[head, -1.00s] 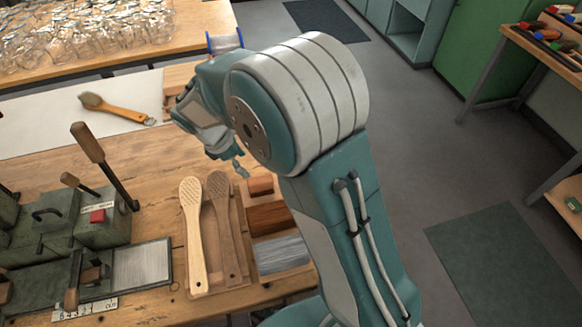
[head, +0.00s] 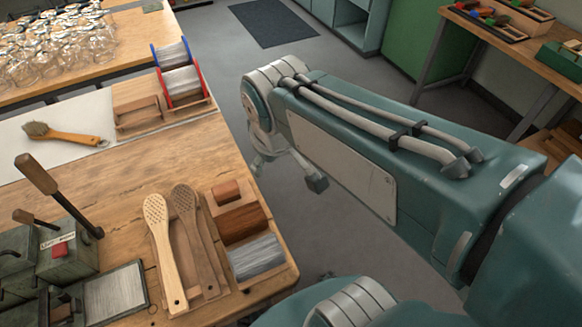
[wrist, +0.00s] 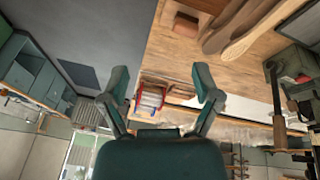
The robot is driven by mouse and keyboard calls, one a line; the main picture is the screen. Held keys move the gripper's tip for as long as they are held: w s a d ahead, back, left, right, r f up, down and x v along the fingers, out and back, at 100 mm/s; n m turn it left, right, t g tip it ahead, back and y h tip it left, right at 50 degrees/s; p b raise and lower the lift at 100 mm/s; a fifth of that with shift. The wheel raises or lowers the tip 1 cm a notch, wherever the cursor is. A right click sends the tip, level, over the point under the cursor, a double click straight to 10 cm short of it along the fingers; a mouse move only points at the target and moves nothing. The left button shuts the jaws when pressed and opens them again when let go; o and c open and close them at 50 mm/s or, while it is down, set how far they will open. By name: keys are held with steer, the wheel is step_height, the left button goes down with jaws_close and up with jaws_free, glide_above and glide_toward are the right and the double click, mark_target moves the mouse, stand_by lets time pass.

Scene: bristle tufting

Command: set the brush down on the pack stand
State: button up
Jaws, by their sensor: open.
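The brush (head: 66,135), with a wooden handle and a tan bristle head, lies on a white strip (head: 20,155) along the back left of the bench. A low wooden stand with a ledge (head: 138,92) is right of the brush, apart from it; I cannot tell for sure that it is the pack stand. My gripper (head: 290,172) hangs off the bench's right side, over the grey floor, partly hidden by my arm. In the wrist view my gripper (wrist: 162,80) shows two spread fingers with nothing between them.
A red and blue spool rack (head: 180,82) stands beside the wooden stand. Two drilled wooden paddles (head: 162,235) and a tray of blocks and bristles (head: 240,228) lie near the bench's right edge. A lever machine (head: 65,240) is at left.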

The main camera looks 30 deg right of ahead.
steer(key=s+m, duration=0.1)
steer(key=s+d+m+t, duration=0.1)
steer(key=s, duration=0.1)
steer(key=s+m, duration=0.2)
steer(key=shift+s+d+r+t, duration=0.2)
steer(key=shift+s+r+t, duration=0.05)
steer(key=shift+r+t, duration=0.15)
